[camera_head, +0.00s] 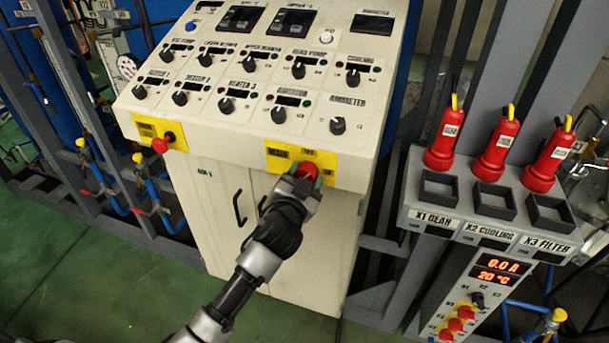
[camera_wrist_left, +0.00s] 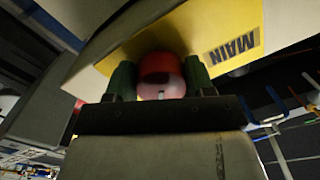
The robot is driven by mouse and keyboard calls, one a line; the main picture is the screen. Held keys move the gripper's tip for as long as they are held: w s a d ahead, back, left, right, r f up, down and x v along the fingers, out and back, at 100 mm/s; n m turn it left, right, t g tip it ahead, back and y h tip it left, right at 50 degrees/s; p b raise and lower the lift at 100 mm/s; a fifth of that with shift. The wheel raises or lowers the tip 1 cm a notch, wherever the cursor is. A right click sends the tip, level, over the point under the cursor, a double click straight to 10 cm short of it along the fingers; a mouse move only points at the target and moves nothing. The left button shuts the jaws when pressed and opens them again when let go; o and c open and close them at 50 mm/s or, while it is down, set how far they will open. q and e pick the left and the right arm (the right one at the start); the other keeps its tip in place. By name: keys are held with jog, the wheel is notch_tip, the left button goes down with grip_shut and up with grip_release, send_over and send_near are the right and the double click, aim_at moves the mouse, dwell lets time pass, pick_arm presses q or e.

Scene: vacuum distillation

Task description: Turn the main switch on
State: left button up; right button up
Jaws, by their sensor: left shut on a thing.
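The main switch (camera_head: 307,170) is a red knob on a yellow plate (camera_head: 327,160) at the lower right of the control panel's front edge. My left gripper (camera_head: 306,178) reaches up to it from below and is shut on it. In the left wrist view, the red knob (camera_wrist_left: 161,75) sits between the two dark green fingers of the gripper (camera_wrist_left: 160,82), with the word MAIN on the yellow plate (camera_wrist_left: 237,48) beside it. The gripper and wrist hide part of the knob, so its exact setting cannot be read. My right gripper is not in view.
Another red knob (camera_head: 160,145) on a yellow plate sits at the panel's left. The panel (camera_head: 215,118) carries several black dials. A grey stand (camera_head: 462,205) with red plugs is on the right. Pipes and frames line the left. Green floor (camera_head: 90,270) is open at lower left.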

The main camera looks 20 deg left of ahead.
pick_arm(q)
jog(key=m+p, duration=0.1)
jog(key=m, duration=0.4)
jog(key=shift+a+r+m, duration=0.1)
jog(key=shift+m, duration=0.3)
jog(key=shift+m+h+p, duration=0.3)
jog(key=shift+m+p, duration=0.4)
jog(key=shift+m, duration=1.7)
jog(key=o, duration=0.9)
jog(key=s, duration=0.3)
jog(key=s+b, duration=0.1)
jog(key=s, duration=0.3)
jog(key=s+b, duration=0.1)
jog(key=s, duration=0.2)
jog(key=shift+s+a+f, duration=0.2)
jog(key=shift+s+f, duration=0.05)
jog(key=shift+s, duration=0.15)
